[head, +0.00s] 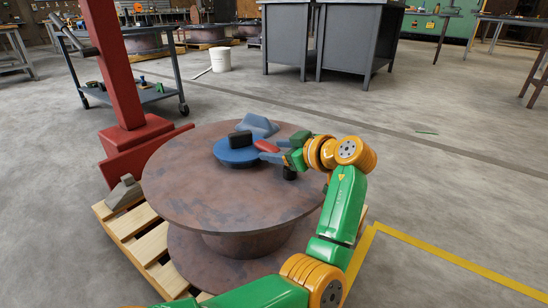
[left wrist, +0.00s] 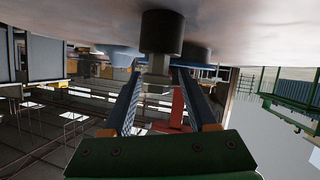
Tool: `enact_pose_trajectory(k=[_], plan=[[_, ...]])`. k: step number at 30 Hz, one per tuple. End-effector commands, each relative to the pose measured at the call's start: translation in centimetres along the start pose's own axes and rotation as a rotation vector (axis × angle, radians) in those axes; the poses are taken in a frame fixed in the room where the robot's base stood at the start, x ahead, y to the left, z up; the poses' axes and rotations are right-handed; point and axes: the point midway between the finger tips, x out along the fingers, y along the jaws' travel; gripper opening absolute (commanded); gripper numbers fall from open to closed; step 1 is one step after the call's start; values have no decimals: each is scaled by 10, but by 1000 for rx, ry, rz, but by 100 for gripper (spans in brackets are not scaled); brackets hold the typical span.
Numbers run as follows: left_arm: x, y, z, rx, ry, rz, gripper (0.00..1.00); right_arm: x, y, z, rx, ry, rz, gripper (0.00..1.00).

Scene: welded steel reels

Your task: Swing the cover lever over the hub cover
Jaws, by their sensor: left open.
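The blue round hub cover (head: 237,152) lies on top of the rusty steel reel (head: 190,195) in the head view. A black block (head: 240,139) sits on it. My left gripper (head: 266,152) reaches in from the right, low over the reel and close to the cover's right edge. It is open. A red grip (head: 266,146), perhaps the cover lever's, shows at its fingers; I cannot tell if they touch it. In the left wrist view, a black cylinder (left wrist: 162,32) with a metal stem stands near the open fingertips (left wrist: 155,80). My right gripper is not in view.
A blue-grey angular piece (head: 258,125) lies behind the cover. A red post (head: 115,65) stands at the reel's left. The reel rests on a wooden pallet (head: 130,222). A cart (head: 150,92) and grey cabinets (head: 350,40) stand farther back.

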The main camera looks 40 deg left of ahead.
Motion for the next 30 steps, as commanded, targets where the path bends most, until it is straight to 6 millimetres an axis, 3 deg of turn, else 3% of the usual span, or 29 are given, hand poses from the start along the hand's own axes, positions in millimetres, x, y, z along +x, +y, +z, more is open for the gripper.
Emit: enact_pose_trajectory(k=[7, 12, 14, 30], plan=[[2, 0, -1, 1, 0, 0, 58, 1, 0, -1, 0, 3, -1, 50], [2, 0, -1, 2, 0, 0, 12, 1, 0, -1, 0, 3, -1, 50], [2, 0, -1, 2, 0, 0, 0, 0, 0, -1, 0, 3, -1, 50], [2, 0, 0, 3, 0, -1, 0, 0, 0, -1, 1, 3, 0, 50]])
